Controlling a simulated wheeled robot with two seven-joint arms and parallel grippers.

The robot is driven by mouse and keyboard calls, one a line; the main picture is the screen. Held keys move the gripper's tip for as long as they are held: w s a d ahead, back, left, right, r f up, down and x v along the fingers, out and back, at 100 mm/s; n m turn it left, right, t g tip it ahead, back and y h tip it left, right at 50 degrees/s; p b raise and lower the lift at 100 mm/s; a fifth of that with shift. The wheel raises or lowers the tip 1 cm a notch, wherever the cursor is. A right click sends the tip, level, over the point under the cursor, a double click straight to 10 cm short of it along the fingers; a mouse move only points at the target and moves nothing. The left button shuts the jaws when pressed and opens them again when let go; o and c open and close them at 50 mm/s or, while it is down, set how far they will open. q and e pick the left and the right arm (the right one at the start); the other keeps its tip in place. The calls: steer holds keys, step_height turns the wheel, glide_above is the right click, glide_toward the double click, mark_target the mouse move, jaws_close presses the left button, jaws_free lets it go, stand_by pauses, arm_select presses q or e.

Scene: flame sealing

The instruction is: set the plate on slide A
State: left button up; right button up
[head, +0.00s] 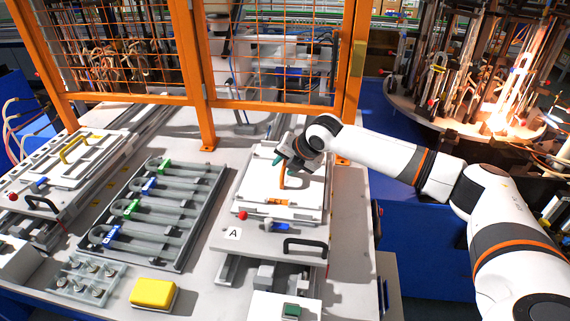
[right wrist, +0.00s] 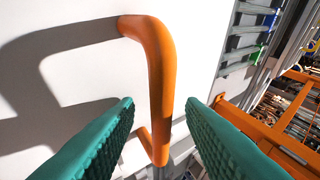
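The white plate (head: 259,184) with an orange handle (head: 282,181) lies on slide A (head: 262,241), which bears a label "A". I cannot tell whether the plate sits fully flush. My right gripper (head: 281,163) is over the plate at the handle. In the right wrist view, its teal ribbed fingers (right wrist: 161,108) are open on either side of the orange handle (right wrist: 158,70), with gaps between them and it. The white plate surface (right wrist: 75,75) fills the left of that view, with shadows across it. My left gripper is not in view.
A similar slide with a yellow-handled plate (head: 75,148) stands at left. Between them lies a grey tray (head: 191,219) of U-shaped tubes with coloured clips. A yellow block (head: 153,293) is in front. An orange mesh fence (head: 203,95) stands behind; a flame carousel (head: 470,100) is at back right.

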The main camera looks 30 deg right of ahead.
steer(key=b+v, duration=0.2)
steer(key=v, duration=1)
steer(key=shift+b, duration=0.4)
steer(key=shift+f, duration=0.1)
